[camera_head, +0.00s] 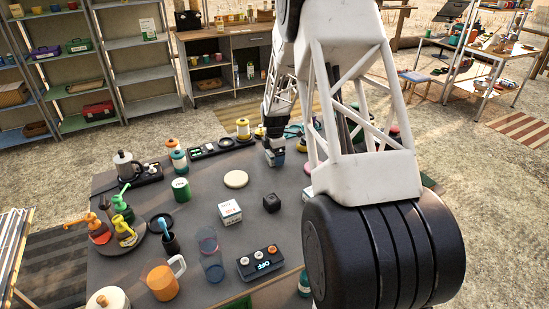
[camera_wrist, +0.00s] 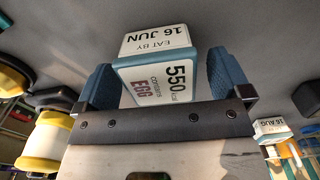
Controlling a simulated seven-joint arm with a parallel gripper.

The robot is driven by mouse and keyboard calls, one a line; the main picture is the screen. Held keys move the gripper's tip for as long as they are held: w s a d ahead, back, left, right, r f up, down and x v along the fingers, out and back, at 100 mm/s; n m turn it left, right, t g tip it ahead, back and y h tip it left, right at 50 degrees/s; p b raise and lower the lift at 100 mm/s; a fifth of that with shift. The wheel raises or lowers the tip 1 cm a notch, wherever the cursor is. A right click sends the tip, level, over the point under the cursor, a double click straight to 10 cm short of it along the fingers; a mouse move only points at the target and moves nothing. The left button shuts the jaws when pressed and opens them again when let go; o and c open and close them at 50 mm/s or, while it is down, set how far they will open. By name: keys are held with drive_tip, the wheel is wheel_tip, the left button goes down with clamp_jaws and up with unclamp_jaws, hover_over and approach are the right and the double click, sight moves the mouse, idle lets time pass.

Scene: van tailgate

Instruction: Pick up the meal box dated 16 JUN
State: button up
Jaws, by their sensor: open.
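The meal box (camera_wrist: 160,75) is white with blue-grey edges and sits between my finger pads in the wrist view. Its faces read "EAT BY 16 JUN", "550 kcal" and "contains EGG". My gripper (camera_wrist: 165,82) is open, with one blue pad on each side of the box. In the head view my gripper (camera_head: 274,150) is low over the far middle of the dark table (camera_head: 205,270), and the box is small and hard to make out there.
Another box (camera_wrist: 271,127), marked "16 AUG", shows at the right of the wrist view. In the head view a white box (camera_head: 229,212), a dark cube (camera_head: 271,203) and a cream disc (camera_head: 236,179) lie nearer.

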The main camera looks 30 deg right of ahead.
drive_tip(key=shift+f, duration=0.7)
drive_tip(key=shift+c, duration=0.2)
drive_tip(key=c, duration=1)
drive_tip(key=shift+c, duration=0.2)
drive_tip(key=shift+r, duration=0.2)
drive_tip(key=shift+r, duration=0.5)
drive_tip(key=shift+s+a+r, duration=0.1)
drive_tip(key=shift+s+r, duration=0.1)
drive_tip(key=shift+r, duration=0.4)
drive_tip(key=shift+s+r, duration=0.15)
drive_tip(key=shift+r, duration=0.4)
drive_tip(key=s+a, duration=0.1)
drive_tip(key=s, duration=0.4)
drive_tip(key=s+a+r, duration=0.1)
drive_tip(key=s+a, duration=0.1)
drive_tip(key=s, duration=0.2)
drive_tip(key=s+a, duration=0.1)
drive_tip(key=s, duration=0.4)
drive_tip(key=shift+s+a+r, duration=0.15)
drive_tip(key=shift+s+a, duration=0.15)
